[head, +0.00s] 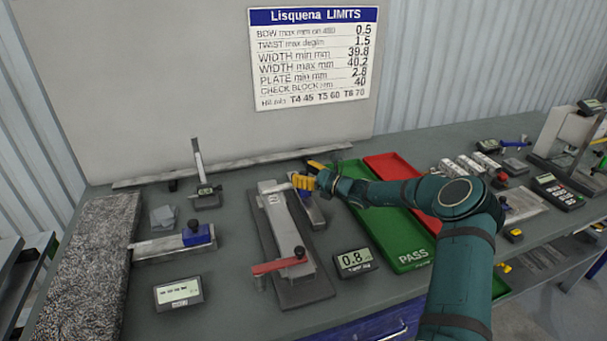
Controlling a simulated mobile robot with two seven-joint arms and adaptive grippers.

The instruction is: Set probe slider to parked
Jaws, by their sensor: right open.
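My right gripper (303,182) reaches in from the right on a teal arm. Its yellow fingers are open, over the far right end of the middle fixture (287,240). A blue slider block (202,234) with a black knob sits at the right end of another metal rail (160,246) on the left. No label shows which slider is the probe slider. My left gripper is not in view.
A red lever (279,266) lies across the fixture's near end. A display reading 0.8 (354,262) and another display (179,293) stand in front. Green PASS tray (412,259) and red tray (390,165) lie right, partly behind my arm. A granite-like slab (85,265) is at left.

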